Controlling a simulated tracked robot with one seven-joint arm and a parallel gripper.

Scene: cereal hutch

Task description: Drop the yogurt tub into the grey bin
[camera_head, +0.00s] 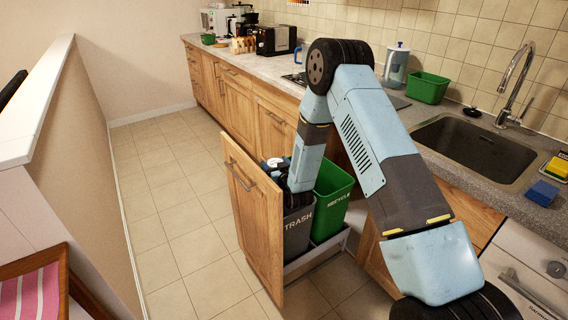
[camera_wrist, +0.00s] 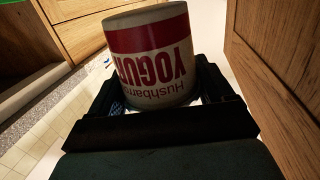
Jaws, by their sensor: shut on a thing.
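The yogurt tub (camera_wrist: 150,62), white with a red band and red lettering, is held between the two black fingers of my gripper (camera_wrist: 160,84) in the wrist view; its lettering appears upside down there. The grey bin (camera_head: 297,232), marked TRASH, stands in the pulled-out cabinet unit in the head view. My wrist is low over the grey bin's opening, just behind the wooden front. My fingers and the tub are not clearly visible in the head view, and the bin's inside is hidden.
A green RECYCLE bin (camera_head: 331,205) stands right beside the grey bin. The tall wooden pull-out front (camera_head: 249,215) is close on the left. The counter with a sink (camera_head: 470,150) is at right. Tiled floor (camera_head: 180,225) is clear to the left.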

